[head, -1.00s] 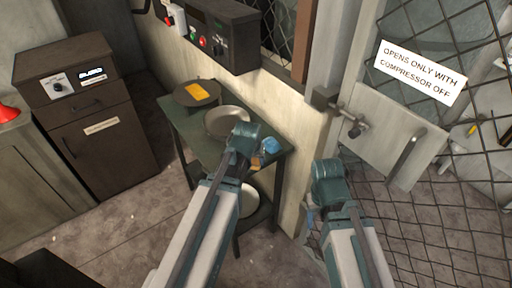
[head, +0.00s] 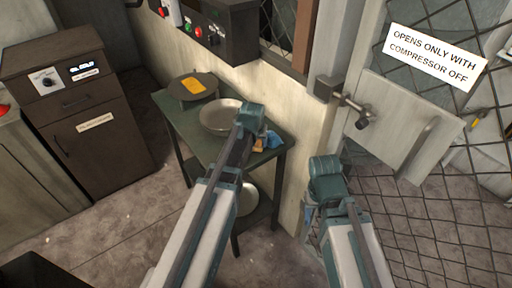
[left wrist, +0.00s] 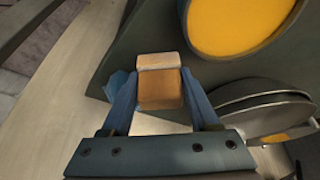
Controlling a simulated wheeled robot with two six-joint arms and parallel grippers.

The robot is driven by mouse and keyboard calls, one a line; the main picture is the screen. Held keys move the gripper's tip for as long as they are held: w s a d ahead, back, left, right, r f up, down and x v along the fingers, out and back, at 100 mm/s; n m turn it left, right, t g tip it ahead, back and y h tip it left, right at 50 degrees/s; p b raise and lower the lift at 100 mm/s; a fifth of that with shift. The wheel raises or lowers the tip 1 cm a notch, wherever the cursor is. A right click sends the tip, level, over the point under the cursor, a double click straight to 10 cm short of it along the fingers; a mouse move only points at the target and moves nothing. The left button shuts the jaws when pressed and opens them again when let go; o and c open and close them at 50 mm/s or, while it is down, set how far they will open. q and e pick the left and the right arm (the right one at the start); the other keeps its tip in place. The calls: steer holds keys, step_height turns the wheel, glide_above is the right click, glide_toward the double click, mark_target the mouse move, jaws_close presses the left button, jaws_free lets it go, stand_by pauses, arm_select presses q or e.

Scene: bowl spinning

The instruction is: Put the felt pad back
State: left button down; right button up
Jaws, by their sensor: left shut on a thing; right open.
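My left gripper (left wrist: 158,90) is shut on a small tan block with a paler end, which looks like the felt pad (left wrist: 158,92). It is between the two blue fingers, over the right end of the green table. In the head view my left gripper (head: 256,142) covers most of that spot, and a bit of tan shows beside it. I cannot tell whether the pad touches the table. A blue cloth (head: 273,140) lies at the table's right edge, close to the gripper. My right gripper (head: 311,228) is open in front of the wall, its fingers mostly hidden.
A yellow disc (left wrist: 235,22) shows in the wrist view. A dark cabinet (head: 95,125) stands left. A mesh gate (head: 400,125) is right.

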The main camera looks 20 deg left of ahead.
arm_select(q)
steer(key=shift+f, duration=0.1)
steer(key=shift+f, duration=0.1)
steer(key=shift+f, duration=0.15)
steer(key=shift+c, duration=0.7)
jaws_free()
steer(key=shift+r, duration=0.25)
steer(key=a+p+v, duration=0.1)
steer(key=p+v, duration=1.1)
steer(key=s+d+m+g, duration=0.2)
steer(key=s+d, duration=0.4)
steer(key=s, duration=0.3)
steer(key=s+d+f+m+g, duration=0.1)
steer(key=s+d+m+g, duration=0.2)
steer(key=s+d, duration=0.4)
steer(key=s, duration=0.3)
steer(key=shift+s+d+f+y+b, duration=0.25)
steer(key=shift+d+y+b, duration=0.05)
steer(key=shift+d+y, duration=0.1)
